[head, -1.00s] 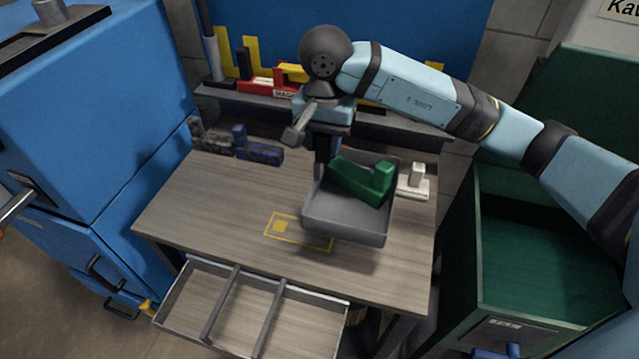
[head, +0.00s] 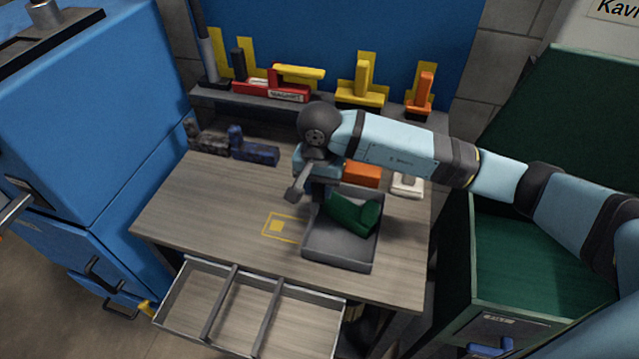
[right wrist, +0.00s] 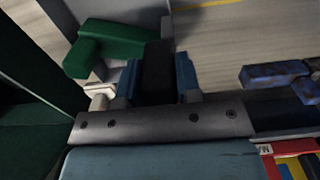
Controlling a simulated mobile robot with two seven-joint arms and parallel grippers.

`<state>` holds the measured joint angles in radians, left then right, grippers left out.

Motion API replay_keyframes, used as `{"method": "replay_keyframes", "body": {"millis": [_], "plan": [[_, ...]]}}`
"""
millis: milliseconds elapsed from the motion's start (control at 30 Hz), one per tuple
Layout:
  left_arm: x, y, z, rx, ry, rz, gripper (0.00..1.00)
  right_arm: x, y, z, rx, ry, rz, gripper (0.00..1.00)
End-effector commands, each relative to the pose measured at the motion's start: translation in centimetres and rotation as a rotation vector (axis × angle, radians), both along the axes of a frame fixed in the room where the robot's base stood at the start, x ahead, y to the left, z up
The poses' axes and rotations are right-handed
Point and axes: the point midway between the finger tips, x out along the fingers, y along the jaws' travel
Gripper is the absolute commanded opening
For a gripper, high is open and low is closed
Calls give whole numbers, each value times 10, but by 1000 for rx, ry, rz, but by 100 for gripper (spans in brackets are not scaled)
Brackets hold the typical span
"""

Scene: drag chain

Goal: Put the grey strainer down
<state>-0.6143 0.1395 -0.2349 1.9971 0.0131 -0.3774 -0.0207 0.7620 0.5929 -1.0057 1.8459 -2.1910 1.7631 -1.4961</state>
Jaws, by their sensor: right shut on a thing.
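The grey strainer (head: 335,250) is a shallow, square grey container on the right part of the wooden table (head: 200,215). It looks level and at or very near the tabletop; I cannot tell if its base touches. An L-shaped green block (head: 350,214) lies in it, also seen in the right wrist view (right wrist: 100,45). My right gripper (head: 318,192) is at the strainer's far left side, shut on a dark part of it between the fingers (right wrist: 158,75). The wrist partly hides this grip in the head view. My left gripper is not in view.
A yellow outlined mark (head: 280,227) is left of the strainer. An orange block (head: 361,175) and a white piece (head: 407,184) stand behind it. Dark blue blocks (head: 255,150) lie at the back left. An open divided drawer (head: 235,305) juts out in front.

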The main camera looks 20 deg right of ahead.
Motion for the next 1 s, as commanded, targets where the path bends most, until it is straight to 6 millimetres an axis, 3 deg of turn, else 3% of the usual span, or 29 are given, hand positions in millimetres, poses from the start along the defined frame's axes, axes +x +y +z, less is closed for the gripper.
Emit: {"method": "replay_keyframes", "body": {"millis": [200,233,300,333,733,1000], "plan": [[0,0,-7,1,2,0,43,0,0,-4,0,0,0,0],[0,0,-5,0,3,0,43,0,0,-3,1,1,0,38],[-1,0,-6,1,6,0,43,0,0,-3,1,1,0,55],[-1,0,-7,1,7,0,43,0,0,-3,1,1,0,57],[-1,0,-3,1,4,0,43,1,0,6,0,-1,0,57],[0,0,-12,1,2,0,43,1,0,61,1,-6,1,57]]}}
